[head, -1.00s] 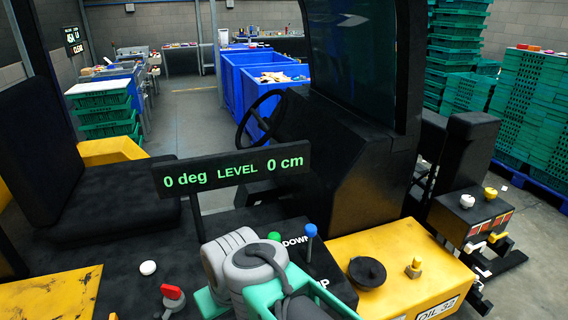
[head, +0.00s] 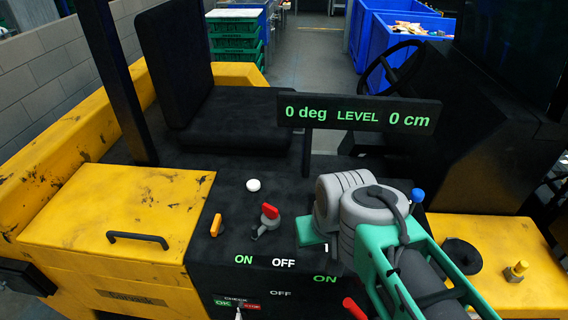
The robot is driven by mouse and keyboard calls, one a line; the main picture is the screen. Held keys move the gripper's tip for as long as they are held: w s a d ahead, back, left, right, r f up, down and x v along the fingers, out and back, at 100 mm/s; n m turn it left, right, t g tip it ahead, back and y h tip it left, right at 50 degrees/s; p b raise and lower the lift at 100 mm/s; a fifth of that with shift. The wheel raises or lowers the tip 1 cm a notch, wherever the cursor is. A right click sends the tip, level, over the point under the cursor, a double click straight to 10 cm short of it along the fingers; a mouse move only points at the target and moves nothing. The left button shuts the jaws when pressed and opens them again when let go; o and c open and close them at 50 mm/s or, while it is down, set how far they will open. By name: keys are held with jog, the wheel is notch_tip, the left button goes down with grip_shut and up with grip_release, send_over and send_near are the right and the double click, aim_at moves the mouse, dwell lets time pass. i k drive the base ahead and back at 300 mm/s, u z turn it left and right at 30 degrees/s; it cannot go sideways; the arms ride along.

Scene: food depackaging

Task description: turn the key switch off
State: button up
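On the black console in the head view stands a red-handled switch (head: 270,212) on a grey metal base, its handle tilted up. An orange lever (head: 216,225) stands to its left. White and green ON and OFF labels (head: 263,261) are printed below them, ON left and OFF right. I cannot tell for sure which of these is the key switch, or its setting. My grey wrist and green arm link reach over the console's right side, to the right of the red-handled switch and apart from it. My gripper's fingertips are hidden behind the wrist.
A sign (head: 358,115) reading 0 deg LEVEL 0 cm stands behind the switches. A white knob (head: 253,185), a blue-topped lever (head: 418,195) and a red handle (head: 354,308) are nearby. A yellow cover (head: 130,205) with a black handle is left; a seat is behind.

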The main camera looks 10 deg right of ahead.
aim_at(267, 222)
jog(key=u, duration=0.85)
jog(key=k, duration=1.1)
jog(key=u, duration=0.8)
jog(key=i, duration=1.1)
jog(key=u, duration=0.05)
